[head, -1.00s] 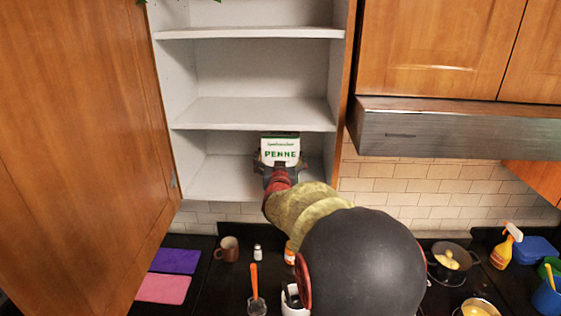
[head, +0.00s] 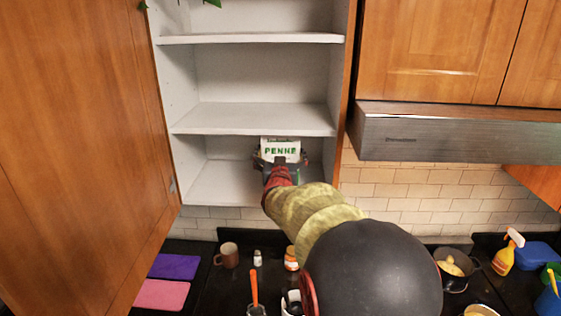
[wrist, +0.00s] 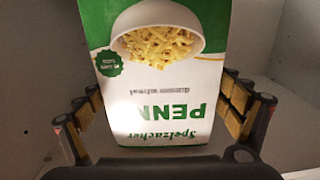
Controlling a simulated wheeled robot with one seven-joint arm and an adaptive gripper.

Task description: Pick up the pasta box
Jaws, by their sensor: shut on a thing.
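The pasta box (head: 280,151), white and green with "PENNE" on its front, is in the bottom compartment of the open wall cabinet. In the wrist view the box (wrist: 160,85) fills the middle, with a bowl of pasta printed on it and its lettering upside down. My gripper (head: 281,160) is in front of the box, with one finger on each side of it. In the wrist view my gripper (wrist: 165,115) is shut on the box. The lower part of the box is hidden behind my gripper in the head view, and I cannot tell whether it touches the shelf.
The shelf above (head: 255,118) is close over the box. The open cabinet door (head: 75,150) stands at left and a range hood (head: 455,135) at right. Below, the counter holds a brown mug (head: 228,255), a salt shaker (head: 257,258) and a jar (head: 291,259). The upper shelves are empty.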

